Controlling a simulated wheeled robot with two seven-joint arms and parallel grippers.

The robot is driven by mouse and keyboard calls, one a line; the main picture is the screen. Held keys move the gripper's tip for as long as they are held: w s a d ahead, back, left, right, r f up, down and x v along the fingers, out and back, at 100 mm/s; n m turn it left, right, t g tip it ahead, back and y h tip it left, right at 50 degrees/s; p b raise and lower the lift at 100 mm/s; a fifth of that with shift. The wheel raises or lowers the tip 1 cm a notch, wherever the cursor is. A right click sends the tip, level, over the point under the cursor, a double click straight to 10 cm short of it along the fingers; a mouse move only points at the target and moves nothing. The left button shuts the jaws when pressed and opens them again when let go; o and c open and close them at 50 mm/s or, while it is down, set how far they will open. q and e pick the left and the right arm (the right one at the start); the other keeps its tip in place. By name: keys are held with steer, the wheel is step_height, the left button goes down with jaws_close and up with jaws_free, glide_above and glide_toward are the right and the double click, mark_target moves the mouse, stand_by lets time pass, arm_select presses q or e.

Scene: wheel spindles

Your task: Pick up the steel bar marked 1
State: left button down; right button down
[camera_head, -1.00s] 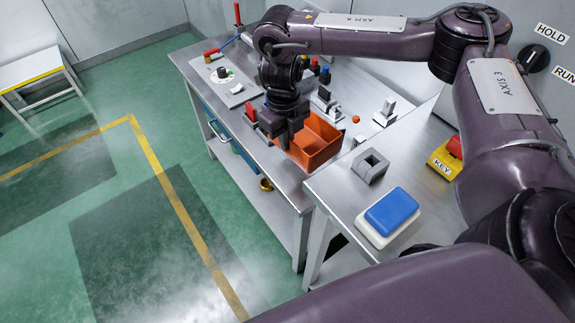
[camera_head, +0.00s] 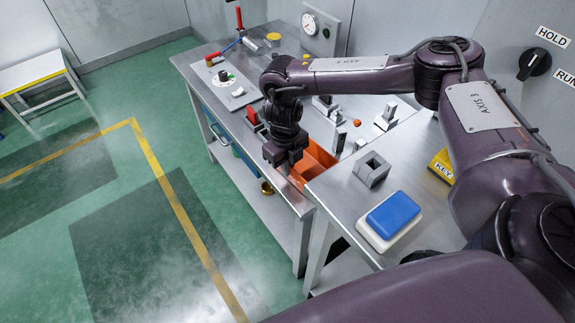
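I cannot make out a bar marked 1; no number is readable on the small steel pieces. One grey steel piece (camera_head: 340,140) stands upright on the bench behind the orange bin (camera_head: 318,160), and another (camera_head: 386,116) stands farther right. My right gripper (camera_head: 284,160) points down at the left side of the bin, near the bench's front edge. Its fingers are dark and small, so I cannot tell whether they are open, shut or gripping the bin wall. The bin's inside is mostly hidden by the gripper. My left gripper is not in view.
The nearer bench holds a grey slotted block (camera_head: 371,169), a blue-topped white block (camera_head: 392,216) and a yellow KEY box (camera_head: 441,165).

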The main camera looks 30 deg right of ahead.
steer(key=c, duration=1.6)
jaws_free()
steer(key=shift+f, duration=0.1)
steer(key=shift+c, duration=0.2)
